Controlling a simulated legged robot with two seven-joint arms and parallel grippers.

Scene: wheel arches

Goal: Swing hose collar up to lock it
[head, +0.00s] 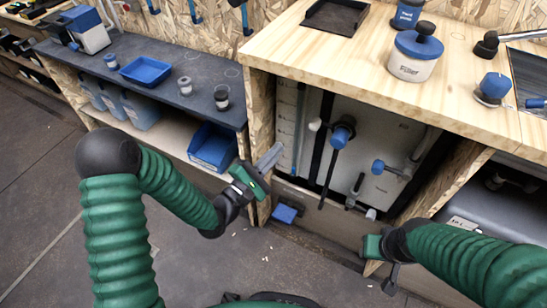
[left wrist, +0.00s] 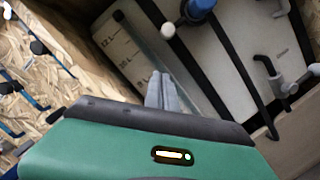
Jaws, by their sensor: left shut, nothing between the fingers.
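Under the wooden counter, a white tank (head: 385,142) stands in a bay. A blue collar-like fitting (head: 342,134) with a pale knob (head: 315,125) to its left sits on the tank's upper left, and a black hose (head: 328,178) hangs below it. In the left wrist view the blue fitting (left wrist: 201,6) shows at the top edge. I cannot tell its lock state. My left gripper (head: 275,152) is shut and empty, left of the fitting and apart from it; its grey fingers (left wrist: 160,84) point toward the tank. My right gripper (head: 385,272) is low at the right; its fingers are unclear.
A second blue fitting (head: 380,167) with a grey pipe is right of the hose. A wooden post (head: 262,125) borders the bay's left side. A blue bin (head: 212,148) is on the left shelf. A blue-lidded container (head: 416,58) stands on the counter.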

